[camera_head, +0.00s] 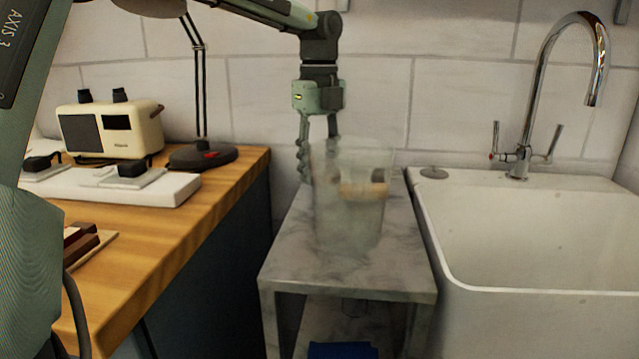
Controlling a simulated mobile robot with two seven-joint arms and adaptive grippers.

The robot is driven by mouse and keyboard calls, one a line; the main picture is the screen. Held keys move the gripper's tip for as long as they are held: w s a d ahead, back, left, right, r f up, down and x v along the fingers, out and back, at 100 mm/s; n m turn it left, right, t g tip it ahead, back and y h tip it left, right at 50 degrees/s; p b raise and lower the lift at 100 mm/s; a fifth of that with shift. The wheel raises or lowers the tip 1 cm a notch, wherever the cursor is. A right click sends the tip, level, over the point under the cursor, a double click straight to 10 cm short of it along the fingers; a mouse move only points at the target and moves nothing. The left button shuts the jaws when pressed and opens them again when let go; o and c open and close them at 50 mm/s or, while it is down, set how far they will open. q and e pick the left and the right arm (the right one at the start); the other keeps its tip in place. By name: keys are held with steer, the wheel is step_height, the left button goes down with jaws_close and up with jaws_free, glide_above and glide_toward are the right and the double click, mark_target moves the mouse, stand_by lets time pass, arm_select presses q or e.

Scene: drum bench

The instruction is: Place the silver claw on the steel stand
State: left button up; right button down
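No silver claw can be made out. A grey mottled stand (290,262) with a lower shelf, which may be the steel stand, is between the wooden counter and the sink. A cloudy see-through container (345,225) stands upright on its top, with a blurred tan and grey shape (362,191) showing through its wall. My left gripper (318,160) hangs fingers down at the container's left rear. Its fingers are apart, and the lower right finger is hidden or blurred by the container. Whether it touches the wall is unclear. My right gripper is not in view.
A white sink (540,275) with a chrome tap (535,100) is at the right. The wooden counter (205,220) at the left bears a cream box-shaped device (112,130), a dark lamp base (202,156) and a white board (150,190). The stand's front top is bare.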

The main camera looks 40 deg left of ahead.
arm_select(q)
step_height(320, 180, down, 4)
steer(key=shift+r, duration=0.1)
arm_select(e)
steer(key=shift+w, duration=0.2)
arm_select(q)
steer(key=shift+f, duration=0.2)
steer(key=o, duration=1.2)
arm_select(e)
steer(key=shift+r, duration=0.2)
arm_select(q)
steer(key=shift+r, duration=0.15)
step_height(320, 180, up, 11)
steer(key=shift+r+p, duration=0.1)
steer(key=shift+p, duration=0.25)
steer(key=shift+r, duration=0.4)
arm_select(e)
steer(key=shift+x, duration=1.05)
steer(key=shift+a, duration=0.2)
